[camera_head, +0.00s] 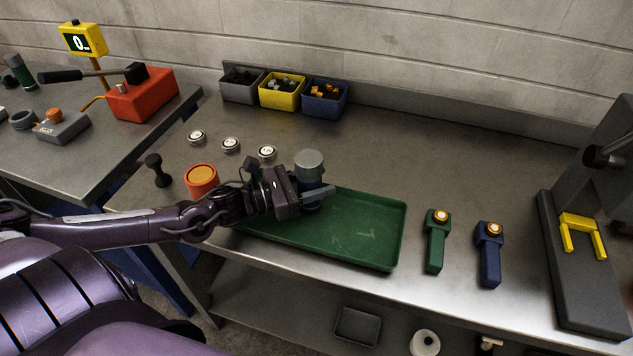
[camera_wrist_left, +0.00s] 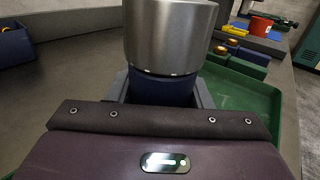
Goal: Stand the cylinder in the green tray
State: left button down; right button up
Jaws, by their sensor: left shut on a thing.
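The cylinder (camera_head: 309,164) has a grey metal top and a dark blue lower part. It is upright between the jaws of my left gripper (camera_head: 312,192), over or in the back left part of the green tray (camera_head: 370,255). In the left wrist view the cylinder (camera_wrist_left: 170,38) fills the space between the fingers, which are shut on its blue part. Its bottom end is hidden by my gripper, so I cannot tell whether it touches the tray. The tray is otherwise empty and shows at the right in the wrist view (camera_wrist_left: 240,95). My right gripper is not in view.
Grey, yellow (camera_head: 282,92) and blue bins stand at the back. An orange-topped round item (camera_head: 201,179) is behind my left arm. Green (camera_head: 437,240) and blue (camera_head: 489,255) handled tools lie right of the tray, before a dark press (camera_head: 590,270).

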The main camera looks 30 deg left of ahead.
pick_arm(q)
jog(key=c, duration=0.7)
grip_release()
jog(key=shift+r, duration=0.1)
jog(key=shift+p+v, duration=1.25)
jog(key=shift+v, duration=2.55)
